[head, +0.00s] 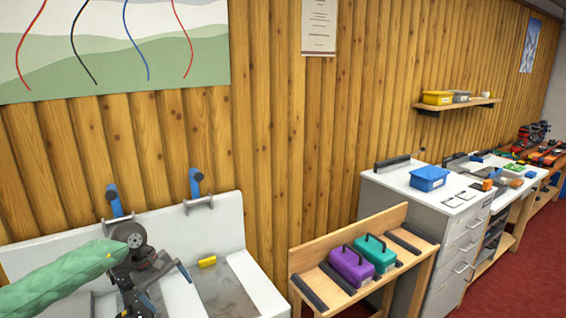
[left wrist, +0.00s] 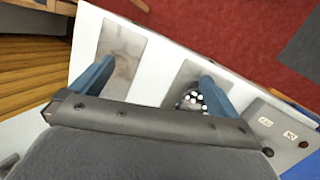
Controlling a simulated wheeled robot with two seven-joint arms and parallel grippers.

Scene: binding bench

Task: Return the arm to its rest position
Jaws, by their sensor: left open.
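My left arm, in a green sleeve, comes in from the left in the head view. A dark thing with white dots (left wrist: 188,100) is partly hidden behind the right finger. My right gripper is not in view.
A yellow block (head: 207,261) lies at the sink. To the right, a wooden rack holds a purple case (head: 351,266) and a teal case (head: 376,252). A white-topped cabinet holds a blue box (head: 428,178). Red floor is open beyond.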

